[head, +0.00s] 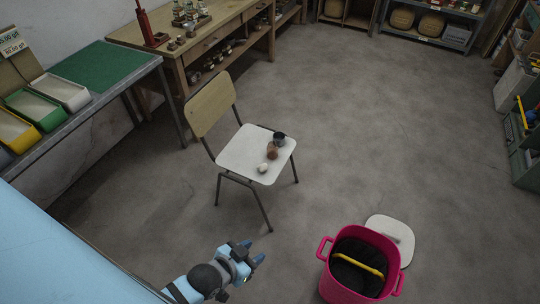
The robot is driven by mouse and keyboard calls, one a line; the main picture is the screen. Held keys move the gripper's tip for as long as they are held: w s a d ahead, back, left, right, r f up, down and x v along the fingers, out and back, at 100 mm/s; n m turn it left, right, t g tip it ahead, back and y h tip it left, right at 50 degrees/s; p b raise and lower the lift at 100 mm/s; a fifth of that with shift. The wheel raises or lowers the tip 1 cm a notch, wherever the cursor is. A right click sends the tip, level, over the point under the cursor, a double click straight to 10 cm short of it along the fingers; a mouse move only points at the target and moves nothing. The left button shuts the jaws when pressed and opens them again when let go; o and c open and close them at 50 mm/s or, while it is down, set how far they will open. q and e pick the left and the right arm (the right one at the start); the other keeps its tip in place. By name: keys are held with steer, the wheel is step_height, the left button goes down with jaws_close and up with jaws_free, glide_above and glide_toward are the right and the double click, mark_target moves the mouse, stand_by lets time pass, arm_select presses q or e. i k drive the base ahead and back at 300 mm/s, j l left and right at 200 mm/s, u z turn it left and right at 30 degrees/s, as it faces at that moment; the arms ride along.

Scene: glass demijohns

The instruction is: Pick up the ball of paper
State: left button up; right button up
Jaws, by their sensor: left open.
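A small whitish crumpled ball (263,168), which looks like the ball of paper, lies near the front edge of the white chair seat (236,150). A brown round thing (272,154) and a dark thing (279,138) lie in a row behind it on the same seat. My left gripper (254,251) is low in the head view, in front of the chair and well apart from the ball. Its blue fingers are spread, with nothing seen between them. My right gripper is out of view.
A pink tub (328,281) with a yellow bar across its dark inside stands at lower right, a pale lid (399,229) beside it. A table with trays and a green mat (105,66) is at left, a wooden bench (215,32) behind. The floor around the chair is clear.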

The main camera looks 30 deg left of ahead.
mark_target(262, 168)
steer(key=i+j+u, duration=0.15)
steer(key=j, duration=0.4)
steer(key=i+j+u, duration=0.15)
steer(key=i+j, duration=0.2)
steer(key=j, duration=0.15)
steer(key=i+j+u, duration=0.15)
steer(key=i+j, duration=0.15)
steer(key=j, duration=0.2)
steer(key=i+j+u, duration=0.15)
steer(key=i+j, duration=0.15)
steer(key=j, duration=0.15)
